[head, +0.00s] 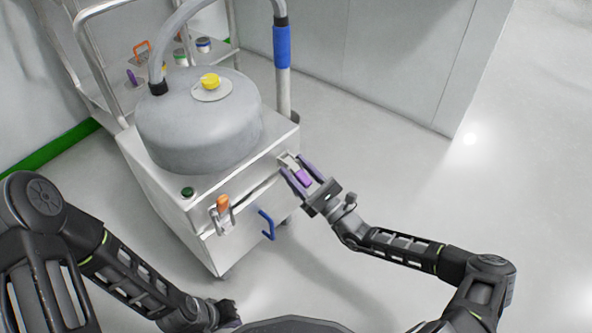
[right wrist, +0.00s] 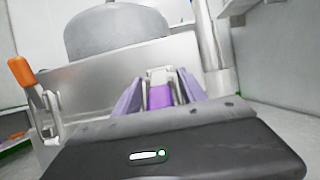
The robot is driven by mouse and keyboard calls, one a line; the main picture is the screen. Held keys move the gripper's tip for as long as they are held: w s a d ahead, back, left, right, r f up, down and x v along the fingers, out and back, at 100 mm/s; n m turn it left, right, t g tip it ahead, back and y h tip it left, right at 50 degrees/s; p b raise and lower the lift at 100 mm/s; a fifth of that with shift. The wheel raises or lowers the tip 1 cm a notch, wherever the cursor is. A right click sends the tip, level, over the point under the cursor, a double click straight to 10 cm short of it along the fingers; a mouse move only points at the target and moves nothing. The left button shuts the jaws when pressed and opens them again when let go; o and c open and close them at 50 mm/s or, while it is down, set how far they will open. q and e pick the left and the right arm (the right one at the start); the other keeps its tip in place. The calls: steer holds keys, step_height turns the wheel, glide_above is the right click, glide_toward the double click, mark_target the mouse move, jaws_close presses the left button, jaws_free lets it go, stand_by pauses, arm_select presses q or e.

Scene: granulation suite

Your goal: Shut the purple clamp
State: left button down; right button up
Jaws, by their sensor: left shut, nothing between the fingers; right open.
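The purple clamp (head: 303,178) is on the right side of the front of a white wheeled machine. Its metal part lies against the body and its purple grip points out toward my right gripper. My right gripper (head: 296,174) is open, with its two fingers on either side of the purple grip. In the right wrist view the purple clamp (right wrist: 160,95) shows between the two fingers, its lower end hidden by the gripper body. I cannot tell whether the fingers touch it. My left gripper (head: 232,318) is shut and empty, low in the head view, away from the machine.
An orange-handled clamp (head: 223,204) and a blue handle (head: 267,225) are on the machine's front. A grey dome (head: 200,125) with a yellow knob (head: 210,81) sits on top. A blue-sleeved pole (head: 282,48) rises behind the purple clamp. Floor to the right is clear.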

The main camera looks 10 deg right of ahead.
steer(key=shift+c, duration=0.6)
jaws_close()
stand_by(0.8)
